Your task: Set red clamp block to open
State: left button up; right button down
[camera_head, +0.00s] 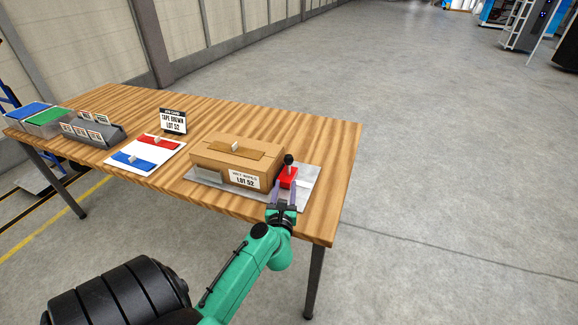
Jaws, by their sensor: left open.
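The red clamp block (287,178) sits on a grey metal plate (308,184) near the right end of the wooden table. A dark knob (288,159) stands up on top of it. The block is just right of a cardboard box, close to its side. My left gripper (283,188) reaches in from the near side, with its two fingers open and pointing at the block. The fingertips overlap the block's near side in the view; I cannot tell whether they touch it. My right gripper is not in view.
The cardboard box (238,158) bears a LOT 52 label. A sign (173,121), a white board (124,164) with red and blue panels, a grey card rack (92,131) and blue (30,109) and green (48,116) bins stand to the left. The table's right end (335,165) is clear.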

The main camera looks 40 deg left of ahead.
aim_at(289, 168)
pick_arm(q)
jog(key=x, duration=1)
jog(key=shift+w+a, duration=0.15)
jog(key=shift+w, duration=0.05)
grip_shut()
jog(key=shift+f, duration=0.1)
dwell(0.6)
